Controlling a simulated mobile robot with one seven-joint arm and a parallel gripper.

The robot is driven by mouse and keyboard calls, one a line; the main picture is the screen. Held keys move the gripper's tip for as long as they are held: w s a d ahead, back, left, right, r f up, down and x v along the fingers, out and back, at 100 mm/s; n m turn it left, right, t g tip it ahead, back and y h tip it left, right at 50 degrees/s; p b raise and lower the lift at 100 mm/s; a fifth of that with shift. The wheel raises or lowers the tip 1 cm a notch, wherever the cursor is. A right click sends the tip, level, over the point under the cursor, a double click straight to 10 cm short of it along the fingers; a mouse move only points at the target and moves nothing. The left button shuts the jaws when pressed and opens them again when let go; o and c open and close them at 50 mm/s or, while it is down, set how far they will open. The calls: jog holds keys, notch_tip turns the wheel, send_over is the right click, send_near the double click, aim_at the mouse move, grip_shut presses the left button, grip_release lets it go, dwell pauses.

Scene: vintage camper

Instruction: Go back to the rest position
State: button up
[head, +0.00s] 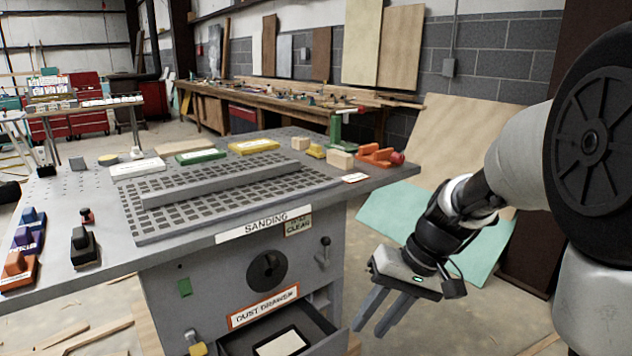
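My gripper (370,331) hangs at the lower right, in front of and beyond the right side of a grey sanding bench (200,275). Its two dark fingers point down and to the left and stand apart with nothing between them. It is clear of the bench top, in open space over the floor. My arm comes in from the right edge of the picture and bends down to the gripper.
The dust drawer (285,340) below the bench stands open, left of my gripper. Blocks, sanding tools and a green clamp-like stand (342,130) are on the bench top. Leaning boards (455,150) and a teal sheet (400,215) stand behind my gripper.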

jog(key=s+d+r+t+h, duration=0.2)
jog(key=s+r+t, duration=0.1)
jog(key=s+r, duration=0.3)
jog(key=s+d+r+t+h, duration=0.2)
jog(key=s+r+h, duration=0.15)
jog(key=s, duration=0.55)
notch_tip(320, 180, up, 28)
jog(key=p, duration=2.8)
jog(key=shift+w+a+y, duration=0.25)
jog(key=shift+w+y, duration=0.05)
jog(key=shift+y, duration=0.05)
